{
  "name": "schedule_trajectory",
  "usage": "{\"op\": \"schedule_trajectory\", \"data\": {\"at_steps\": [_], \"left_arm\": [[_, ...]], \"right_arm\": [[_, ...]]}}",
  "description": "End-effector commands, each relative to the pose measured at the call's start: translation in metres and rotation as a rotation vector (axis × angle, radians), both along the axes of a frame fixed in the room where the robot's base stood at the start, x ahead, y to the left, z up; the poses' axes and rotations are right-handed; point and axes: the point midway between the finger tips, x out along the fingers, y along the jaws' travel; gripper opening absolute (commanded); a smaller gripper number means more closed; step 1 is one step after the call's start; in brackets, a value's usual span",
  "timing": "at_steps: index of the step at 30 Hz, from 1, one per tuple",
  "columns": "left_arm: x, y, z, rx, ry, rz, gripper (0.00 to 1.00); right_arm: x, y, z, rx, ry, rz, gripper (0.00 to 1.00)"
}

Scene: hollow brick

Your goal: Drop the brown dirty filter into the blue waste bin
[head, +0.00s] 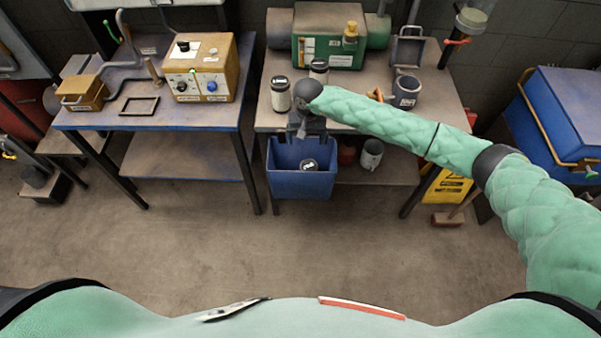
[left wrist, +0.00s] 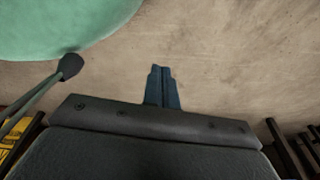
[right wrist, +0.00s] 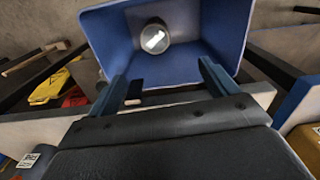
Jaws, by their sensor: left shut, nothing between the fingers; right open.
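The blue waste bin (head: 287,186) hangs at the front of the right-hand bench and fills the top of the right wrist view (right wrist: 112,35). A round canister (head: 309,165) with a dark top and white label lies inside it; it also shows in the right wrist view (right wrist: 154,38). Its side is mostly hidden, so I cannot tell whether it is the brown filter. My right gripper (head: 303,135) is above the bin, fingers apart and empty, clear of the canister. My left gripper (left wrist: 162,70) is shut and empty over bare floor; the head view does not show it.
Two pale canisters with dark lids (head: 281,95) (head: 319,70) stand on the right-hand bench (head: 262,120) near my right arm. A tan control box (head: 207,72) is on the left bench. The front floor is clear.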

Motion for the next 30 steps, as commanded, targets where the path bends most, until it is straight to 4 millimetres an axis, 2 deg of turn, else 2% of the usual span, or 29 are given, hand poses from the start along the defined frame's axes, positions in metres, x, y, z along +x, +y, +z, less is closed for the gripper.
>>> {"op": "schedule_trajectory", "data": {"at_steps": [5, 7, 12, 21, 30], "left_arm": [[0.004, -0.001, -0.003, 0.002, 0.008, 0.001, 0.0], [0.022, -0.008, 0.007, -0.005, -0.009, 0.001, 0.0], [0.037, -0.016, 0.022, -0.01, -0.004, 0.006, 0.0], [0.049, -0.027, 0.048, -0.019, 0.018, 0.014, 0.0], [0.052, -0.03, 0.056, -0.02, 0.024, 0.017, 0.0]], "right_arm": [[0.001, 0.0, 0.008, 0.0, -0.002, 0.0, 0.86], [0.001, 0.0, 0.016, 0.001, -0.004, 0.001, 0.86], [0.002, 0.0, 0.039, 0.0, -0.004, 0.0, 0.86], [0.001, 0.0, 0.07, 0.001, -0.002, 0.001, 0.86], [0.001, 0.0, 0.078, 0.0, 0.0, 0.0, 0.86]]}}
